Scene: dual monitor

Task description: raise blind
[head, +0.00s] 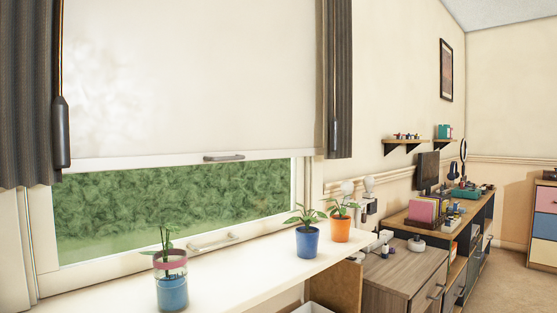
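A white roller blind (190,75) covers the upper part of the window in the head view. Its bottom bar (130,163) hangs a little below mid-height of the picture and carries a grey handle (224,157). Below the bar, the bare window glass (170,205) shows green hedge. A second light handle (213,241) sits on the lower window frame. My gripper is not in view.
The white windowsill (240,275) holds a glass jar with a plant (171,280), a blue pot (307,242) and an orange pot (341,228). Dark curtains (25,95) hang at both sides. A wooden cabinet (400,275) and a desk (430,207) stand right.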

